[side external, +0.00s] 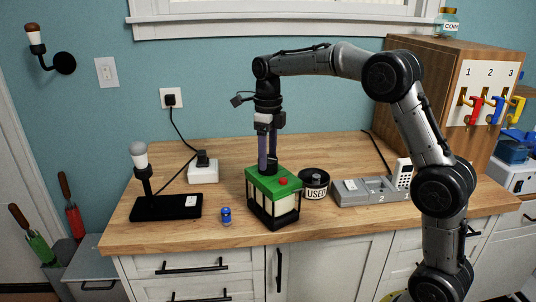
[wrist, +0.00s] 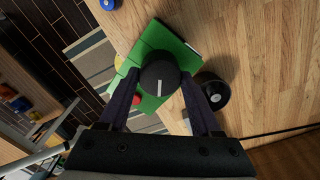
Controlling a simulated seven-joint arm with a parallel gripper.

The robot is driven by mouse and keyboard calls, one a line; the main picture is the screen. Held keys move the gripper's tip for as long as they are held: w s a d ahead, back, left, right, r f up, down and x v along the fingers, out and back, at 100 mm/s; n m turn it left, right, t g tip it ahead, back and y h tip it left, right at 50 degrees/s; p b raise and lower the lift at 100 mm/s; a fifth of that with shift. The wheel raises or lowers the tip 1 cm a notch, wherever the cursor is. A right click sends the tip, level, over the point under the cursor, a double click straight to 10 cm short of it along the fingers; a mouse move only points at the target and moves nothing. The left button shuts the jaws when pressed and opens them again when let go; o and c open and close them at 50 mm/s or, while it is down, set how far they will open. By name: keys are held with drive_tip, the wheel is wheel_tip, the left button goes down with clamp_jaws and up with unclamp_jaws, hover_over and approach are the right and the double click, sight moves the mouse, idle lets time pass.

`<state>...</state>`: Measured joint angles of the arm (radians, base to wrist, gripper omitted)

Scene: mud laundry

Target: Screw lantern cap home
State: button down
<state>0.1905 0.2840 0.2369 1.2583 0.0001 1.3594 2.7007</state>
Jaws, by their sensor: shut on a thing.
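The lantern (side external: 272,205) stands upright near the front edge of the wooden counter. It has a green top (side external: 260,181) with a red button (side external: 283,181), and a dark frame around a pale body. My gripper (side external: 268,168) points straight down over the green top. In the wrist view my gripper (wrist: 160,92) has its two fingers on either side of a round black cap (wrist: 160,74) with a white line mark. The cap sits at the lantern's green top (wrist: 150,45); I cannot tell how far it is seated.
A black round container labelled USED (side external: 315,184) stands close right of the lantern. A grey tray (side external: 364,191) is further right. A small blue cylinder (side external: 226,215) and a black lamp base (side external: 166,207) are to the left. Bare counter lies behind the lantern.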

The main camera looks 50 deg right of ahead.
drive_tip(key=m, duration=0.2)
drive_tip(key=shift+s+f+m, duration=0.1)
drive_tip(key=shift+f+m, duration=0.15)
drive_tip(key=shift+m, duration=0.05)
unclamp_jaws()
drive_tip(key=shift+r, duration=0.1)
drive_tip(key=shift+c, duration=0.2)
drive_tip(key=shift+r, duration=0.1)
drive_tip(key=c, duration=0.4)
drive_tip(key=shift+r, duration=3.5)
